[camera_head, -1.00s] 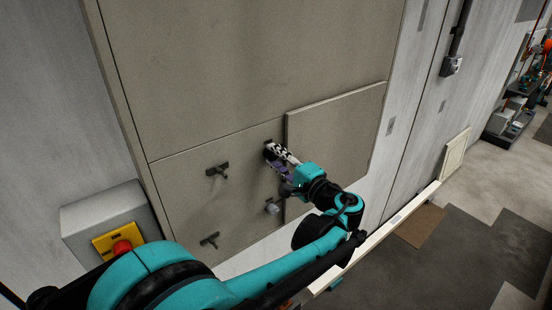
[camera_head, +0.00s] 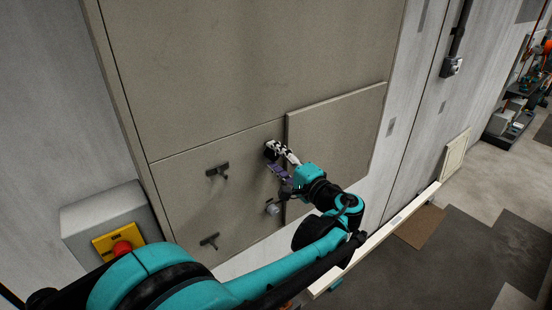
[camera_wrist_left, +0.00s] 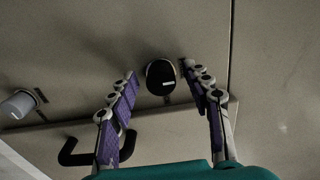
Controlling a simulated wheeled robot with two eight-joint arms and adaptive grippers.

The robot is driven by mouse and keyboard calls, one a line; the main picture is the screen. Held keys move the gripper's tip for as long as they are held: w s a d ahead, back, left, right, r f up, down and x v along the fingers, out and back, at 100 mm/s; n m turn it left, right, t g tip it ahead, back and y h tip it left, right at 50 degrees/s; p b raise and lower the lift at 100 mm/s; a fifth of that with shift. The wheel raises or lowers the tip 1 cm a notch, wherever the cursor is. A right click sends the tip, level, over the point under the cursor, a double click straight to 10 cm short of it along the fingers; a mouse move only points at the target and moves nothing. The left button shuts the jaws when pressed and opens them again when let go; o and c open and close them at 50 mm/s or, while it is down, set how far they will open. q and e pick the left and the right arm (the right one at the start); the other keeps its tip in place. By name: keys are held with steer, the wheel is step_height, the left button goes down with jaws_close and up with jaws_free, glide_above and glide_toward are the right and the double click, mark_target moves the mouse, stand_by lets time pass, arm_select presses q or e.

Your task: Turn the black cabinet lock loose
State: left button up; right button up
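The black cabinet lock (camera_wrist_left: 161,78) shows in the left wrist view as a rounded black knob with a small pale mark, on the beige cabinet front. My left gripper (camera_wrist_left: 160,73) is open, with one finger on each side of the lock. The right-hand fingertip is close to it, and a gap shows on the left. I cannot tell whether either finger touches. In the head view my left gripper (camera_head: 273,160) is at the cabinet front, and its fingers largely cover the lock. My right gripper is not in view.
A grey knob (camera_head: 272,208) is just below my gripper. Black T-shaped handles (camera_head: 218,170) and (camera_head: 209,240) stick out to its left. A raised panel (camera_head: 335,140) is at its right. A grey box with a red button (camera_head: 122,247) is at the lower left.

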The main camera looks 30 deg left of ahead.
arm_select(q)
steer(key=v, duration=1.2)
steer(key=shift+f, duration=0.1)
steer(key=s+a+f+h+b, duration=0.1)
steer(key=s+f+h+b, duration=0.25)
steer(key=f, duration=0.45)
steer(key=s+a+f+g+h+b, duration=0.15)
steer(key=f+b, duration=0.25)
steer(key=f, duration=0.5)
steer(key=s+a+f+h+b, duration=0.2)
steer(key=s+f+h+b, duration=0.15)
steer(key=f, duration=0.45)
steer(key=s+d+f+n+t+h+b, duration=0.1)
steer(key=s+d+f+n+h+b, duration=0.1)
steer(key=d+f+h+b, duration=0.2)
steer(key=s+d+f+n+t+h+b, duration=0.1)
steer(key=s+d+f+n+h+b, duration=0.1)
steer(key=f, duration=0.7)
steer(key=s+d+h+b, duration=0.1)
steer(key=d+h+b, duration=0.1)
steer(key=d, duration=0.1)
steer(key=shift+s+f, duration=0.25)
